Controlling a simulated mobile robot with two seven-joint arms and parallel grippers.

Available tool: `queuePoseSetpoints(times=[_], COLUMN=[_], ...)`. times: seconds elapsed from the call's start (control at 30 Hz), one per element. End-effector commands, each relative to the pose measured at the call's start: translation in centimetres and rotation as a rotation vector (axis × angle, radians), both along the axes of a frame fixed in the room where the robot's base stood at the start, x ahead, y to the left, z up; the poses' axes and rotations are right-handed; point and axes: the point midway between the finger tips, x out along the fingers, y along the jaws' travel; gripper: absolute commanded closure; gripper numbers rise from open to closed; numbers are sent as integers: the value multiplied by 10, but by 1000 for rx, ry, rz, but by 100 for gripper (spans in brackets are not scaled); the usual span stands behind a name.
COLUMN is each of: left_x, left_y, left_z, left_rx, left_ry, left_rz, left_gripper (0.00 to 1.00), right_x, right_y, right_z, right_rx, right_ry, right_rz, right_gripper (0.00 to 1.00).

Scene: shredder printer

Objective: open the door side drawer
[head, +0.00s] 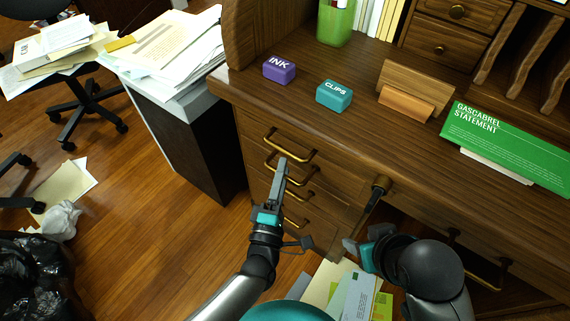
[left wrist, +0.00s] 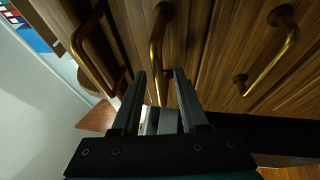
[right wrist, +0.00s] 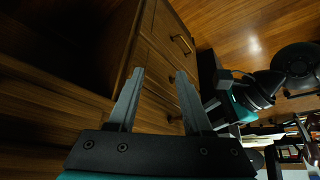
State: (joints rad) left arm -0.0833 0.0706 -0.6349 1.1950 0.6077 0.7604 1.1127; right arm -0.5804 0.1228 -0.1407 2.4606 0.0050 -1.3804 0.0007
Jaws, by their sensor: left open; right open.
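The wooden desk (head: 330,135) has a stack of drawers at its left end, each with a brass bar handle. My left gripper (head: 282,165) is at the second handle from the top (head: 300,181). In the left wrist view, the open fingers (left wrist: 160,75) point at a brass handle (left wrist: 157,45), whose lower end lies between the fingertips; contact cannot be told. The drawers look shut. My right gripper (head: 352,243) is low in front of the desk, right of the stack. In the right wrist view its fingers (right wrist: 160,85) are open and empty, with drawer fronts beyond.
A dark cabinet with papers (head: 165,50) stands left of the desk. Papers (head: 350,292) lie below my right gripper. The floor at left is partly clear.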

Motion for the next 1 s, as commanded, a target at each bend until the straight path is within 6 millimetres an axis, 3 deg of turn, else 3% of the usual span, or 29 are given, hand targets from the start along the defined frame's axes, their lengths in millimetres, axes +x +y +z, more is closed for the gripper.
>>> queuePoseSetpoints(times=[0.27, 0.63, 1.0], left_x=[0, 0, 0], left_y=[0, 0, 0], left_z=[0, 0, 0], left_rx=[0, 0, 0], left_ry=[0, 0, 0], left_rz=[0, 0, 0], left_gripper=[59, 100, 100], right_x=[0, 0, 0], right_y=[0, 0, 0], right_z=[0, 0, 0], right_rx=[-1, -1, 0], right_ry=[3, 3, 2], right_rz=[-1, -1, 0], right_gripper=[50, 50, 50])
